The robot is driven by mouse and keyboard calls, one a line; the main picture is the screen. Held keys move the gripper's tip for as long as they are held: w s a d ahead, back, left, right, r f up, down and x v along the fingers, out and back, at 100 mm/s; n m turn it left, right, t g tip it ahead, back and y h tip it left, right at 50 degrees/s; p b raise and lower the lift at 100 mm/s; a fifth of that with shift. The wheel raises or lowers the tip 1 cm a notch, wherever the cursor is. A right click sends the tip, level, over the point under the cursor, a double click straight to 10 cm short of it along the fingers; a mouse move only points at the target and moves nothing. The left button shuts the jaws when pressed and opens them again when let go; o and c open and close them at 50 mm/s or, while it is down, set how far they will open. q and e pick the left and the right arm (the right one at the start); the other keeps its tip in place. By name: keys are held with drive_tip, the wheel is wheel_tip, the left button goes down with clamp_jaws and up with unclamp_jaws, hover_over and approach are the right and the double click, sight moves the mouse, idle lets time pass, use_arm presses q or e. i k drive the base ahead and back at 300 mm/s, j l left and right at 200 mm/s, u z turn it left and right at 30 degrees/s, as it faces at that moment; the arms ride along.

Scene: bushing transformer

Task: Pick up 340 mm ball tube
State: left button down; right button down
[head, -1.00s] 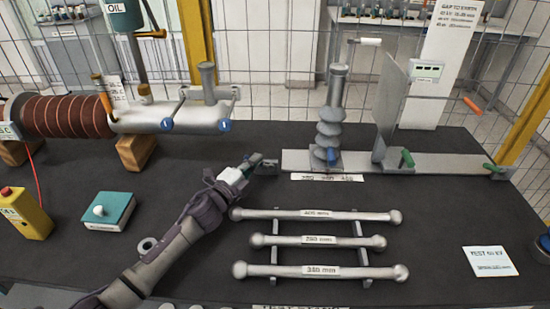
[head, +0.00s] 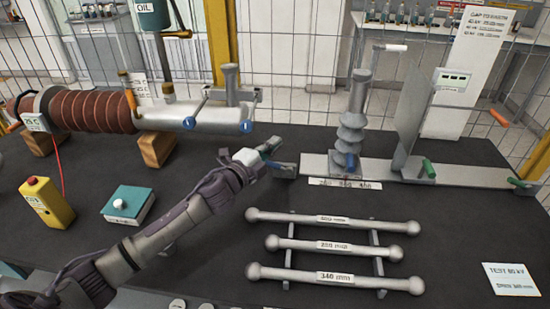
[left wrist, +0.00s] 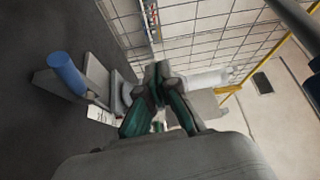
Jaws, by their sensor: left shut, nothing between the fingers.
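The 340 mm ball tube (head: 335,278) is a pale metal rod with a ball at each end. It lies nearest on a low rack on the dark table, its label facing up. Two similar ball tubes, the middle one (head: 334,248) and the far one (head: 333,221), lie parallel behind it. My left gripper (head: 272,145) is shut and empty, above the table beyond the tubes, near the left end of the metal rail. Its shut fingers also show in the left wrist view (left wrist: 158,85). My right gripper is not in view.
The metal rail (head: 455,172) carries a ribbed insulator (head: 352,125) and an upright plate (head: 410,115). A yellow box (head: 47,203) and a teal box (head: 128,205) stand at left. A card (head: 510,279) lies at right. Bare table surrounds the tube rack.

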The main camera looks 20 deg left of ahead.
sight(253, 272)
drive_tip(key=k, duration=1.5)
